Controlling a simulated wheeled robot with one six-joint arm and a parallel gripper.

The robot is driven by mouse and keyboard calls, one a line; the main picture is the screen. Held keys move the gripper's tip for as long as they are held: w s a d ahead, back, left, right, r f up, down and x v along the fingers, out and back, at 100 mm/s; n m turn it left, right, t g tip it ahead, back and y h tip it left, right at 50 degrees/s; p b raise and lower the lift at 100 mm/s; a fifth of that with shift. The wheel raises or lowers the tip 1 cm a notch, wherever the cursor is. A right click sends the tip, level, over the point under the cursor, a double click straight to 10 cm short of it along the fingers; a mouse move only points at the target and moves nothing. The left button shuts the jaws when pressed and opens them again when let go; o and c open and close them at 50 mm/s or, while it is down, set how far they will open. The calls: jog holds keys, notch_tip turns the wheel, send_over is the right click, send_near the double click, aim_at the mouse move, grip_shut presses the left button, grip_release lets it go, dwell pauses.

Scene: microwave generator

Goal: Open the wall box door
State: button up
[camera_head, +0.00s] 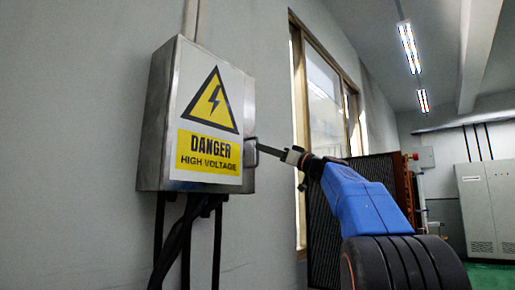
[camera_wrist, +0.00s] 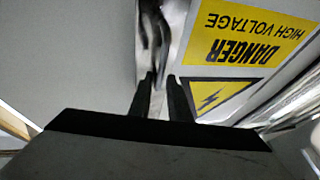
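The grey metal wall box (camera_head: 163,105) hangs on the wall at left in the head view. Its door (camera_head: 236,90) carries a yellow danger sign and looks closed. A small handle (camera_head: 251,152) sits on the door's right edge. My gripper (camera_head: 262,149) reaches in from the right, its tips at the handle. In the wrist view the sign is upside down, and my gripper's two dark fingers (camera_wrist: 160,78) stand apart with shiny metal between and beyond them. The handle (camera_wrist: 156,35) seems to lie just ahead of the tips. I cannot tell whether they touch it.
Dark cables (camera_head: 180,235) hang below the box along the wall. A framed window (camera_head: 325,105) and a dark ribbed panel (camera_head: 375,180) stand to the right, behind my arm. A pale cabinet (camera_head: 488,205) is farther back. The space before the door looks free.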

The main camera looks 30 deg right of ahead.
jog(key=shift+x, duration=1.85)
grip_shut()
